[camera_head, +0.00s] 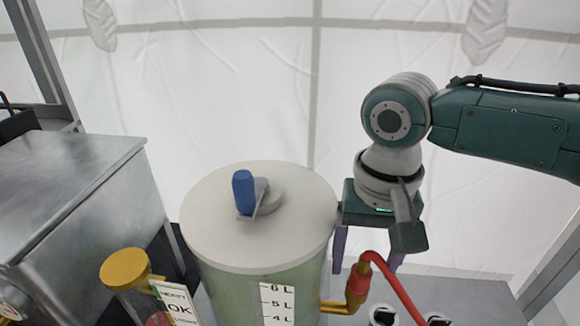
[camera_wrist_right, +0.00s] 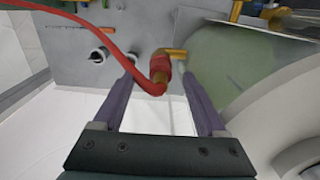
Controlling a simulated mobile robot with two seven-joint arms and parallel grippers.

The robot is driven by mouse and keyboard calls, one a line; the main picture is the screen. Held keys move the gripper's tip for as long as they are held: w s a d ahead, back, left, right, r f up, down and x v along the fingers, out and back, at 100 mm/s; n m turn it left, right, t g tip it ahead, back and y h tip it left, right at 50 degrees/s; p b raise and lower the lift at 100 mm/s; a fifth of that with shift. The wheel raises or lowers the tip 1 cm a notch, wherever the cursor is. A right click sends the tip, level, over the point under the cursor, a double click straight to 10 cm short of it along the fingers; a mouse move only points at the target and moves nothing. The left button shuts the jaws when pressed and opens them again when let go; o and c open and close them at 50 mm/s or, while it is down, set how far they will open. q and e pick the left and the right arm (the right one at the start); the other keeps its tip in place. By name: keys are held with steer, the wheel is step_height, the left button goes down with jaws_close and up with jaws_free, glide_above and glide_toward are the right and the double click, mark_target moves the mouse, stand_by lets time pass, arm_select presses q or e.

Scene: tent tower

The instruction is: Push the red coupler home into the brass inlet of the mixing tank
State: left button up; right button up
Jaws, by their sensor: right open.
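The mixing tank (camera_head: 262,258) is a pale green cylinder with a grey lid, a blue lever and a litre scale. Its brass inlet (camera_head: 335,307) sticks out at the lower right and also shows in the right wrist view (camera_wrist_right: 176,52). The red coupler (camera_head: 362,268), with a brass part and a red hose, stands at the inlet's outer end; I cannot tell how far it is seated. My right gripper (camera_head: 366,264) points down with its purple fingers open. In the wrist view the coupler (camera_wrist_right: 159,66) lies between the fingers. My left gripper is out of view.
The red hose (camera_head: 396,287) curves off to the right of the coupler. Dark-and-white round fittings (camera_head: 383,316) sit on the grey bench (camera_head: 470,300). A yellow-capped jar (camera_head: 125,268) and an OK card (camera_head: 178,303) stand left of the tank, near a metal cabinet (camera_head: 75,190).

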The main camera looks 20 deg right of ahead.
step_height(320, 180, up, 7)
steer(key=shift+b, duration=0.3)
stand_by(0.4)
